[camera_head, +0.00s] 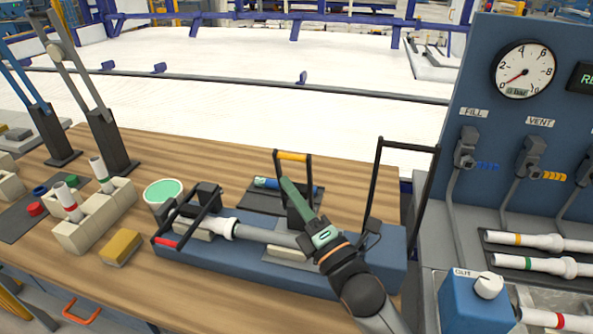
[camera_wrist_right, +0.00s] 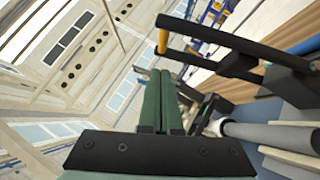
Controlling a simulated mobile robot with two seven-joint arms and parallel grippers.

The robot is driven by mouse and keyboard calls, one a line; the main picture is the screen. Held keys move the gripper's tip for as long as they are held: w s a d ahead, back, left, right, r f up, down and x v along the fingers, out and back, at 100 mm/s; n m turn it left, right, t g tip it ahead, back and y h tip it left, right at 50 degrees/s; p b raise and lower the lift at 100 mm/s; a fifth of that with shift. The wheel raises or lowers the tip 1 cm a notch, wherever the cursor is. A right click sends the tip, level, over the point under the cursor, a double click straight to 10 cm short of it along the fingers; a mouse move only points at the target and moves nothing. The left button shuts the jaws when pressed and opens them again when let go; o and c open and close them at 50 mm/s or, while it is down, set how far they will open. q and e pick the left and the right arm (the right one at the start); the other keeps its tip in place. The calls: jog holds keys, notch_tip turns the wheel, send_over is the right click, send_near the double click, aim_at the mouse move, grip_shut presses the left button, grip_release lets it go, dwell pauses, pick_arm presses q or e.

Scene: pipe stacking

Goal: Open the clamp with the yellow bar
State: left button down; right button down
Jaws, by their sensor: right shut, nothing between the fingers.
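The clamp with the yellow bar (camera_head: 293,156) has a black frame that stands upright at the back of the blue fixture. In the right wrist view its yellow bar (camera_wrist_right: 173,52) is close beside my finger tips; I cannot tell whether they touch. My right gripper (camera_head: 285,183) has green fingers, which are shut and empty just in front of the frame. The fingers also show shut in the right wrist view (camera_wrist_right: 163,80). My arm hides part of the clamp's base. My left gripper is not in view.
The blue fixture (camera_head: 190,268) holds a white and grey pipe (camera_head: 255,234). A clamp with a red bar (camera_head: 166,243) lies low at its left. A tall black handle (camera_head: 408,147) stands at its right. A green-topped cup (camera_head: 163,193) and a yellow sponge (camera_head: 122,246) are left.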

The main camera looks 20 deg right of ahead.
aim_at(299, 160)
jog(key=shift+w+d+r, duration=0.35)
jog(key=shift+w+d, duration=0.1)
jog(key=shift+w, duration=0.15)
jog(key=shift+w+d+r, duration=0.35)
jog(key=shift+w+d, duration=0.1)
jog(key=shift+w, duration=0.1)
jog(key=shift+p, duration=0.3)
jog(key=shift+w+d+r+m+p, duration=0.25)
jog(key=shift+r+p, duration=0.25)
jog(key=shift+p, duration=0.45)
jog(key=shift+w+d+r+p, duration=0.1)
jog(key=shift+w+p, duration=0.15)
jog(key=shift+p, duration=0.15)
jog(key=shift+w+d+r+h, duration=0.1)
jog(key=shift+w+d+h, duration=0.25)
jog(key=shift+w+h, duration=0.05)
